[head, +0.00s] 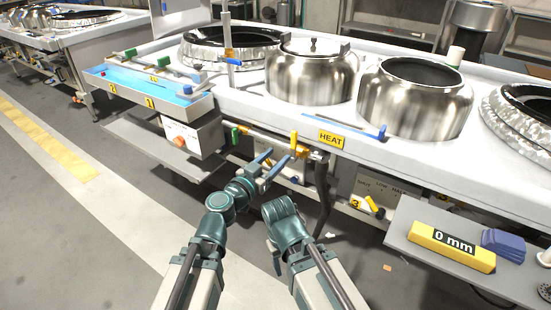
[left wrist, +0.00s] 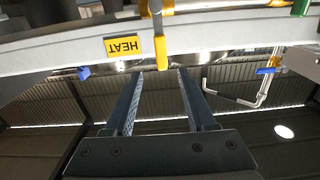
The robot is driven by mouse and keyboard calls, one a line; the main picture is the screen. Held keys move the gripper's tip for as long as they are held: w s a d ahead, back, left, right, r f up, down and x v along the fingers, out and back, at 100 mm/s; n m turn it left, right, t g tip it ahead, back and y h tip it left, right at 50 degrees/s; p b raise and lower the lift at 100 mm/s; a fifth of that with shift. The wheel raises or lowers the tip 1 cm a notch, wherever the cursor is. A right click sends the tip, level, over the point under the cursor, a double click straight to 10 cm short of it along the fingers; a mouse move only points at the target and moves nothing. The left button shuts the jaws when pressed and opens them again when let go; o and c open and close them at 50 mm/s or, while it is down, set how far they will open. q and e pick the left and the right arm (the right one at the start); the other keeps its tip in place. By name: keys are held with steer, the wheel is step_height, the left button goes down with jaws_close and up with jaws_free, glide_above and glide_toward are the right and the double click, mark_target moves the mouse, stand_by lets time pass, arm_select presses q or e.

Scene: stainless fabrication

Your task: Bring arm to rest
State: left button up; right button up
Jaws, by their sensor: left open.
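My left gripper (head: 275,160) is open just below the front edge of the steel counter (head: 235,103). Its two blue fingers point toward a yellow valve lever (head: 294,141) at the counter's edge. In the left wrist view the fingers of the gripper (left wrist: 160,72) stand apart with nothing between them. The yellow lever (left wrist: 161,50) shows just beyond the fingertips, and I cannot tell whether they touch it. My right arm (head: 287,222) is folded beside the left one, and its fingers do not show.
A HEAT label (head: 331,139) marks the counter's front. Two steel pots (head: 310,75) (head: 415,100) stand on top. A blue tray (head: 150,88) juts out at left. A grey shelf (head: 450,262) with a yellow 0 mm block (head: 450,248) juts out at right. The floor at left is clear.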

arm_select(q)
steer(key=s+a+f+n+g+y, duration=0.1)
steer(key=s+a+f+g+y, duration=0.2)
steer(key=f, duration=0.5)
steer(key=s+a+f+g+y, duration=0.1)
steer(key=s+a+f+g, duration=0.15)
steer(key=f+g, duration=0.4)
steer(key=s+a+f+n+g+y, duration=0.2)
steer(key=s+a+f+n+y, duration=0.15)
steer(key=a, duration=0.35)
steer(key=s+a+f+n+g+y, duration=0.25)
steer(key=s+a+f+y, duration=0.2)
steer(key=a, duration=0.35)
steer(key=s+d+m, duration=0.3)
steer(key=s+d, duration=0.3)
steer(key=d, duration=0.4)
step_height(320, 180, up, 34)
steer(key=p, duration=3.3)
steer(key=shift+s+d+g, duration=0.15)
steer(key=shift+d+g, duration=0.15)
steer(key=shift+d, duration=0.05)
